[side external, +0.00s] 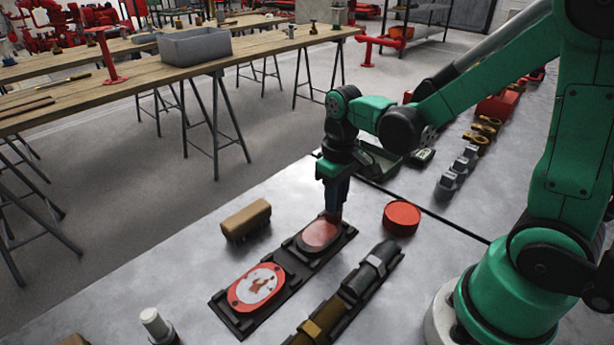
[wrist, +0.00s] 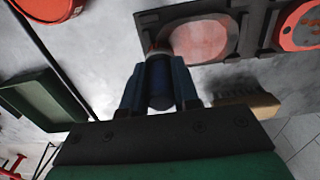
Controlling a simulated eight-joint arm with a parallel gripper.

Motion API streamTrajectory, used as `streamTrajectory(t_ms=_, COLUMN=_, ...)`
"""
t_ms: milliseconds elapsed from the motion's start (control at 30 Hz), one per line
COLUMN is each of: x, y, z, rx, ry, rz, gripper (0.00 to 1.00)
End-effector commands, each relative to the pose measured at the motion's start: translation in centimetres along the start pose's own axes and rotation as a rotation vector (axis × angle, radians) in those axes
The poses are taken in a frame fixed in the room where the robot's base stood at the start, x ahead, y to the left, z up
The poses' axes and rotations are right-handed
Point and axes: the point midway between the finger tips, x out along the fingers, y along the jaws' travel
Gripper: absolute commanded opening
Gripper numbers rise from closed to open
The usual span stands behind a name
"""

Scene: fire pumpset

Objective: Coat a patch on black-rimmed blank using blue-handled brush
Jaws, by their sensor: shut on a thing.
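My gripper (side external: 334,192) points down and is shut on the blue handle of the brush (wrist: 159,82); the handle sits between both fingers in the wrist view. The brush's reddish-brown lower end (side external: 333,217) is at the far right edge of the black-rimmed blank (side external: 318,234). I cannot tell whether the bristles touch it. That blank lies in a dark holder (side external: 285,262), and its face has a translucent reddish film. In the wrist view the same blank (wrist: 205,40) shows just beyond the brush tip, with paler patches in the red.
A red-rimmed plate (side external: 256,287) with a red-and-white face lies in the holder's near end. A wooden block brush (side external: 246,219) lies left, and a round red tin (side external: 401,217) right. A dark rack with cylinders (side external: 350,292) lies in front. Bare metal tabletop separates them.

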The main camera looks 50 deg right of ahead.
Motion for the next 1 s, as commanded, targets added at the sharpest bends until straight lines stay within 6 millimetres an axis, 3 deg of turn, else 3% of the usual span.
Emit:
streamTrajectory(t_ms=900, x=0.0, y=-8.6, z=0.0, rx=-0.006, ry=0.0, rz=-0.001, gripper=0.0)
streamTrajectory(t_ms=967, x=-0.5, y=-8.4, z=0.0, rx=-0.003, ry=0.0, rz=-0.001, gripper=0.0)
streamTrajectory(t_ms=1000, x=-1.7, y=-8.4, z=0.1, rx=-0.003, ry=0.0, rz=-0.001, gripper=0.0)
